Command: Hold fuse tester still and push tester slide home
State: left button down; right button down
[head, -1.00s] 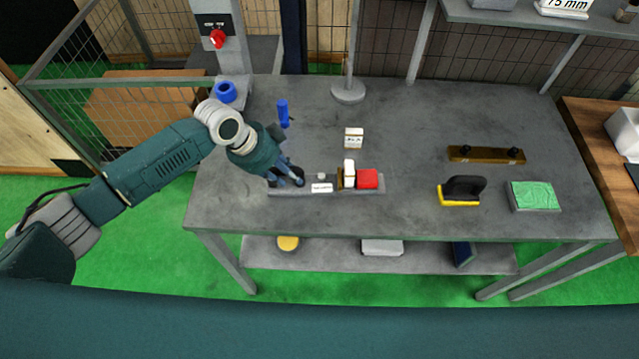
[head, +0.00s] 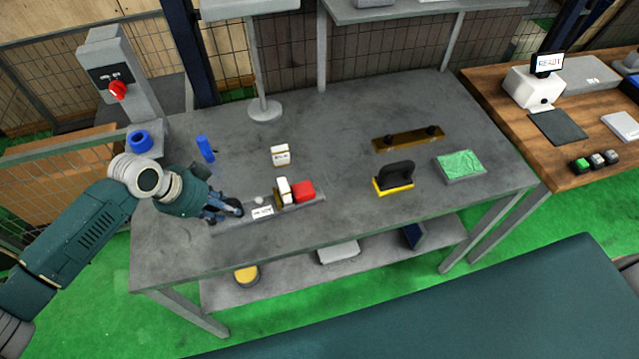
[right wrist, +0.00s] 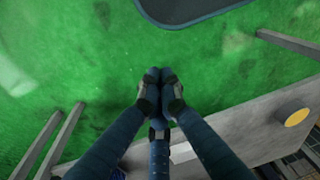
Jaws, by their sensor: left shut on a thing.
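The fuse tester (head: 235,226) is a long grey base near the front edge of the grey table. It carries a white label (head: 262,213), a small round knob, a white upright block (head: 283,190) with a brass-coloured plate, and a red block (head: 304,191) at its right end. Which part is the slide is not clear. My left gripper (head: 234,209) is shut on the tester's left end; the fingers hide that part. My right gripper (right wrist: 160,88) is not in the head view. In the right wrist view its fingertips are together and empty, above green floor.
On the table are a blue cylinder (head: 205,149), a white labelled box (head: 280,155), a black-and-yellow handled tool (head: 394,178), a brass bar (head: 408,138) and a green-topped block (head: 460,166). The table's centre is clear.

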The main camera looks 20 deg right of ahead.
jog(key=w+a+r+n+y, duration=0.1)
jog(key=w+a+r+y, duration=0.4)
jog(key=w+a+r, duration=0.75)
jog(key=w+a+r+n+g+y, duration=0.1)
jog(key=w+a+r+n+y, duration=0.1)
jog(key=r, duration=0.7)
jog(key=w+a+r+n+g+y, duration=0.1)
jog(key=a+r+n, duration=0.1)
jog(key=r, duration=0.6)
jog(key=w+a+r+n+g+y, duration=0.1)
jog(key=w+a+r+n+y, duration=0.15)
jog(key=r, duration=0.65)
pick_arm(q)
jog(key=shift+a, duration=0.1)
jog(key=shift+f, duration=0.1)
pick_arm(e)
jog(key=w+d+r+m+t+h, duration=0.2)
jog(key=w+d+m+t, duration=0.1)
jog(key=w+d, duration=0.5)
jog(key=w+d+r+m+t+h, duration=0.3)
jog(key=w+d, duration=0.6)
jog(key=d, duration=0.6)
jog(key=shift+r+m, duration=0.25)
jog(key=shift+m, duration=0.3)
jog(key=shift+h, duration=0.25)
